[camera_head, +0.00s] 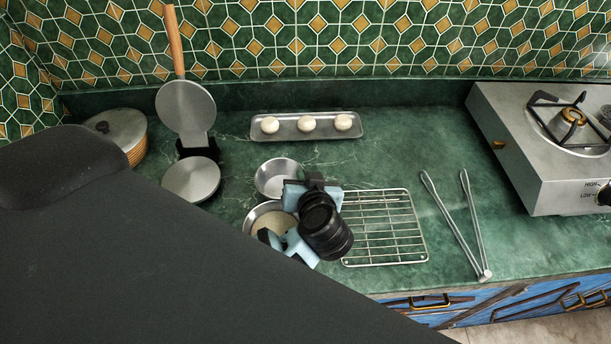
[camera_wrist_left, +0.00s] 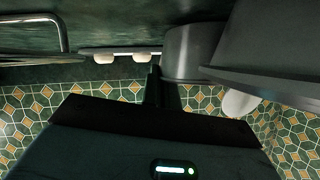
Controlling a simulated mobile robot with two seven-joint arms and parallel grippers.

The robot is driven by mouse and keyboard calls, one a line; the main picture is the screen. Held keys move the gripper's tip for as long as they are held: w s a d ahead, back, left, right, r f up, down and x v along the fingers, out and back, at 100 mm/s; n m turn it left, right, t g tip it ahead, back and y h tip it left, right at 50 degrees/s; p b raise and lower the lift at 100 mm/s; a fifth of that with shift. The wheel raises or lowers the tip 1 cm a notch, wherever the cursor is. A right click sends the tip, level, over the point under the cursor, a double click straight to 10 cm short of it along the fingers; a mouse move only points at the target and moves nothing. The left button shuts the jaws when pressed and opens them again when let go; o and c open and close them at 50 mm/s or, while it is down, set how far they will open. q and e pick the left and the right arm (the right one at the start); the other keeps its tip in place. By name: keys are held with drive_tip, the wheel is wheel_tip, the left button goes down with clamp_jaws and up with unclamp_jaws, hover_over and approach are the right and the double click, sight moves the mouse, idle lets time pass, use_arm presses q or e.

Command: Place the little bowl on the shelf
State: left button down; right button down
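Two small metal bowls stand on the green counter in the head view. The rear bowl (camera_head: 272,176) looks empty. The front bowl (camera_head: 253,218) holds something pale and is partly covered by my left gripper. My left gripper (camera_head: 289,222) is low over the front bowl's right side, seen from above behind its black wrist part. Its fingertips are hidden, so I cannot tell its opening or whether it touches the bowl. The left wrist view is upside down and shows a dark grey curved wall (camera_wrist_left: 190,52), likely a bowl, very close. No shelf is recognisable. My right gripper is not in view.
A wire rack (camera_head: 385,228) lies just right of the bowls, with tongs (camera_head: 455,222) beyond it. A tray (camera_head: 288,131) with three pale buns is behind. A round press (camera_head: 186,108) and a lidded pot (camera_head: 118,128) stand left. A gas hotplate (camera_head: 545,165) is right.

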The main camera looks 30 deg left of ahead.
use_arm(q)
drive_tip(key=shift+f, duration=0.15)
drive_tip(key=c, duration=1.7)
unclamp_jaws()
drive_tip(key=shift+o, duration=0.4)
drive_tip(key=v, duration=0.7)
drive_tip(key=shift+s+d+r, duration=0.15)
drive_tip(key=shift+r, duration=0.1)
